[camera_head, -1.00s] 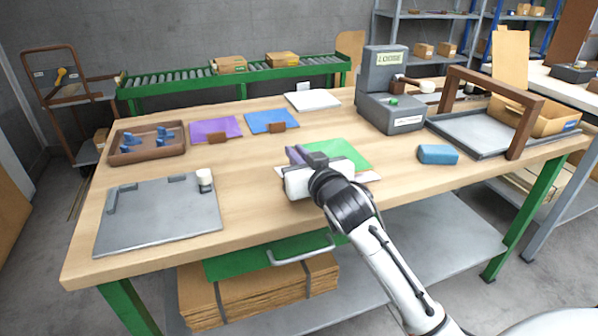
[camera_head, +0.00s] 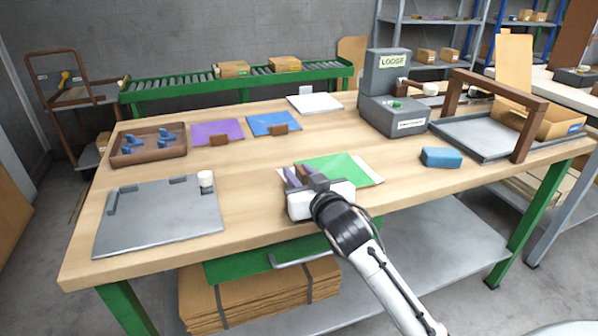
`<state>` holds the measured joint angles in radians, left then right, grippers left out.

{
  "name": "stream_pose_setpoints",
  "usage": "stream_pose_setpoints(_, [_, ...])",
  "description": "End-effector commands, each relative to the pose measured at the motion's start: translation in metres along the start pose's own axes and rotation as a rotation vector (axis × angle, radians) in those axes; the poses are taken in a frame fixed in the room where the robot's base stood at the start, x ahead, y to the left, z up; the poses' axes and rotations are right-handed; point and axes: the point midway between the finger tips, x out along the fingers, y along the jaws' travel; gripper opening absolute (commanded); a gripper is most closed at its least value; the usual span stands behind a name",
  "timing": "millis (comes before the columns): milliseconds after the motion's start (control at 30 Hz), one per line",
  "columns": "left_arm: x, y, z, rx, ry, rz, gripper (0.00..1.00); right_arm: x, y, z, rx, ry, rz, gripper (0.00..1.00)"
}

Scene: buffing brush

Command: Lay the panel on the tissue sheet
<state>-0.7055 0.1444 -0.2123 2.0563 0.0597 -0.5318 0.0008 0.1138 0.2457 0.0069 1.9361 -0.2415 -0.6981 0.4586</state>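The green panel (camera_head: 338,168) lies flat, or nearly so, over the white tissue sheet (camera_head: 373,179) near the table's front edge. The sheet shows at the panel's right corner and a little at its left; the rest is hidden. I cannot tell whether the panel touches the sheet all over. My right gripper (camera_head: 303,174) is at the panel's left front edge, its fingers around a small brown block there, and looks shut on it. Its white body hides the panel's near edge. My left gripper is not in view.
A grey plate (camera_head: 155,225) with a white cylinder (camera_head: 205,180) is at the left. Purple (camera_head: 216,130) and blue (camera_head: 272,122) panels lie behind. A blue block (camera_head: 441,157) is right. A grey machine (camera_head: 388,85) and brown-framed tray (camera_head: 480,137) stand farther back.

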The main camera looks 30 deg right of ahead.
Motion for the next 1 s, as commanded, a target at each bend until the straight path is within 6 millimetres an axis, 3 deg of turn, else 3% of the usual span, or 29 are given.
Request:
stream_pose_setpoints(333, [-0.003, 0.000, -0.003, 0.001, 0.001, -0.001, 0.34, -0.004, 0.000, -0.010, 0.000, 0.003, -0.001, 0.28])
stream_pose_setpoints(700, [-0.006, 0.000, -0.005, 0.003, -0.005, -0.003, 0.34, -0.083, 0.000, -0.008, 0.002, 0.000, -0.001, 0.28])
stream_pose_setpoints(1000, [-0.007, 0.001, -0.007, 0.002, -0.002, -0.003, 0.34, -0.119, 0.000, -0.009, 0.000, 0.003, 0.001, 0.28])
